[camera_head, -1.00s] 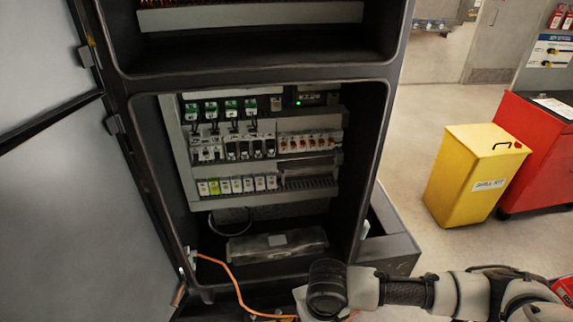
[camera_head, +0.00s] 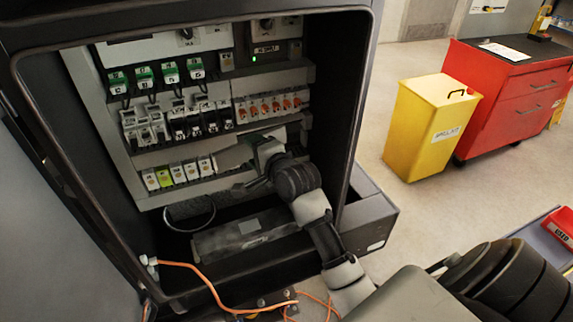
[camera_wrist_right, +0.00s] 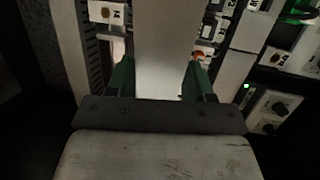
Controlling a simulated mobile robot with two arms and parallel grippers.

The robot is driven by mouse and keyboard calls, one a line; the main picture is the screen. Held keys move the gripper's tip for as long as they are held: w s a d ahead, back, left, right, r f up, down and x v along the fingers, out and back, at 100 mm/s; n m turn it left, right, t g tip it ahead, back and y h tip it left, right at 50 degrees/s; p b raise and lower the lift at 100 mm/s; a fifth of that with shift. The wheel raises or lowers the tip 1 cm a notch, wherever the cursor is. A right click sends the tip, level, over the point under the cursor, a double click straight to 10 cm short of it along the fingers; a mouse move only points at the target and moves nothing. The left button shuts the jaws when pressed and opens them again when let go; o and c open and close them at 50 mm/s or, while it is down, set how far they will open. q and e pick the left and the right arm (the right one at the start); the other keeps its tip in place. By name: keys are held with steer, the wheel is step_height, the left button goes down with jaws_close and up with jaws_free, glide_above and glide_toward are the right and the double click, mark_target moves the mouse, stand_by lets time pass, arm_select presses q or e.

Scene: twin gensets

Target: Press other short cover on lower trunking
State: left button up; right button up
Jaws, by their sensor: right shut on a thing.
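My right gripper (camera_head: 256,168) is inside the open cabinet, at the right end of the lower row of terminals. It is shut on a pale short cover (camera_head: 232,156). In the right wrist view, the cover (camera_wrist_right: 165,45) lies between the two green fingers of my right gripper (camera_wrist_right: 158,80). Slotted trunking (camera_wrist_right: 91,60) shows to the left of the cover there. In the head view, the gripper and cover hide much of the lower trunking, and I cannot tell whether the cover touches it. My left gripper is not in view.
Terminals (camera_head: 178,173) and breakers (camera_head: 270,106) sit close around the gripper. The cabinet's right wall (camera_head: 345,100) stands near my right arm. An orange cable (camera_head: 205,280) hangs at the cabinet's lower front. A yellow bin (camera_head: 425,125) and red drawer unit (camera_head: 510,95) stand to the right.

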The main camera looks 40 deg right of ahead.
steer(key=s+d+f+m+t+h+b, duration=0.1)
steer(key=s+d+f+m+t+h, duration=0.2)
steer(key=d, duration=0.5)
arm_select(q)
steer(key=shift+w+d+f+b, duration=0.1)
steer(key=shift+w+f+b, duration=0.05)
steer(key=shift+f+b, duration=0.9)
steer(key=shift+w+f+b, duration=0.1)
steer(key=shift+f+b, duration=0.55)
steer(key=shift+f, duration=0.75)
arm_select(e)
steer(key=w+d+g+h, duration=0.1)
steer(key=w, duration=0.8)
steer(key=shift+d+f+g+h, duration=0.25)
steer(key=shift+d+g+h, duration=0.05)
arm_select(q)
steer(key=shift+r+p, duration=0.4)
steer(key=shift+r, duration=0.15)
arm_select(e)
steer(key=shift+w+d, duration=0.15)
steer(key=shift+w, duration=0.55)
steer(key=o, duration=1.2)
steer(key=shift+o, duration=0.2)
steer(key=shift+r, duration=0.1)
